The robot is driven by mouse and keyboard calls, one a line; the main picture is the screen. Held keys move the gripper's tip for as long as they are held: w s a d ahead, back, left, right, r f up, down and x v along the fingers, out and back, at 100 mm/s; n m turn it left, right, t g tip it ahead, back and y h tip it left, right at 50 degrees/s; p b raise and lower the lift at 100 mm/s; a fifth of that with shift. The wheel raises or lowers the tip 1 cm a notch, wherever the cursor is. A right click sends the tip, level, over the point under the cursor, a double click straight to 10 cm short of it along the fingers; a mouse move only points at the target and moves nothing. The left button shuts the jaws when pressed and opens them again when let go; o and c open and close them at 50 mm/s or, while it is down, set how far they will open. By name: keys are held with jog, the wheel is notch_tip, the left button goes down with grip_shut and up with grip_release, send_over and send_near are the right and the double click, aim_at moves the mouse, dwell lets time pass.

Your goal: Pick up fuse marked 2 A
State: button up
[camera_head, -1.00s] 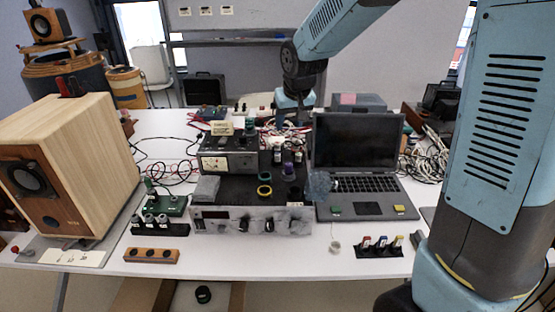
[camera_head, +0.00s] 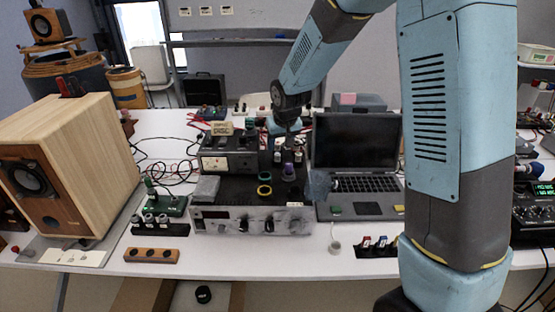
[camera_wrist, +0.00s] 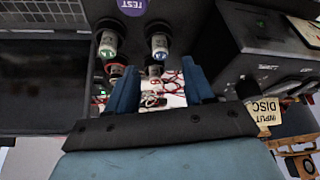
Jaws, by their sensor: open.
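Small upright cylinders with pale bands, which look like fuses, stand on the black surface; in the wrist view a left one (camera_wrist: 107,45) and a right one (camera_wrist: 158,45) show their glassy ends. Smaller, similar shapes show just behind them. No 2 A marking is legible, so I cannot tell which fuse is the marked one. My gripper (camera_wrist: 161,88) is open, with its two blue fingers apart and nothing clearly held between them. In the head view my gripper (camera_head: 289,127) hangs over the back of the black surface, close behind the small cylinders.
A purple TEST disc (camera_wrist: 133,5) lies near the cylinders. An INPUT DISC sign (camera_head: 222,129) stands on a dark device at left. An open laptop (camera_head: 357,145) is at right. Loose cables and a wooden speaker (camera_head: 85,165) occupy the left.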

aim_at(278, 154)
jog(key=x, duration=0.5)
jog(key=shift+s, duration=0.15)
jog(key=shift+c, duration=0.5)
grip_shut()
